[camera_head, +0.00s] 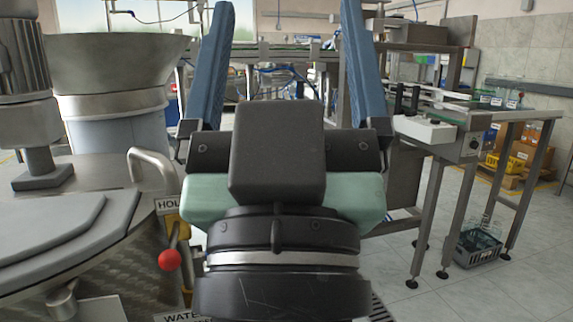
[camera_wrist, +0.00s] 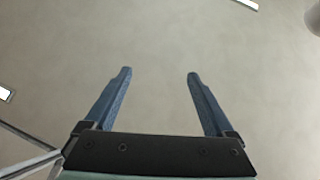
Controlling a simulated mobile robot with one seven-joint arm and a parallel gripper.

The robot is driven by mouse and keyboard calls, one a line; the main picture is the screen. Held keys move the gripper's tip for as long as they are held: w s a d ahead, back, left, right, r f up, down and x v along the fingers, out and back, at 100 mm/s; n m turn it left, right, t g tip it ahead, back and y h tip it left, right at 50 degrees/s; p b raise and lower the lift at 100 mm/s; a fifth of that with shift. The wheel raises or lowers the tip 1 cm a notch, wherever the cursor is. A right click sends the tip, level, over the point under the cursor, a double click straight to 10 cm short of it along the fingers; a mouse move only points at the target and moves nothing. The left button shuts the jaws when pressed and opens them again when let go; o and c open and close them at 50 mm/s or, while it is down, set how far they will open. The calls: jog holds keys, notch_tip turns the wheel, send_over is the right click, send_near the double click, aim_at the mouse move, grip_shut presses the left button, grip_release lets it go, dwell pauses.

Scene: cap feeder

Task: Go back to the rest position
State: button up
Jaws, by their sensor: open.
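My gripper (camera_head: 285,30) stands in the middle of the head view, with its two blue fingers pointing up and spread wide apart. Nothing is between the fingers. The wrist view also shows my gripper (camera_wrist: 159,75) open and empty, against a plain beige surface that looks like the ceiling. My gripper touches nothing in either view.
A metal machine with a large steel bowl (camera_head: 115,65) and a lever with a red knob (camera_head: 169,260) stands close on the left. A conveyor table (camera_head: 470,112) with bottles stands on the right. A grey basket (camera_head: 477,248) is on the floor below it.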

notch_tip(320, 180, up, 29)
jog(key=s+p, duration=0.1)
jog(key=p, duration=2.6)
jog(key=shift+p, duration=0.35)
jog(key=shift+s+r, duration=0.1)
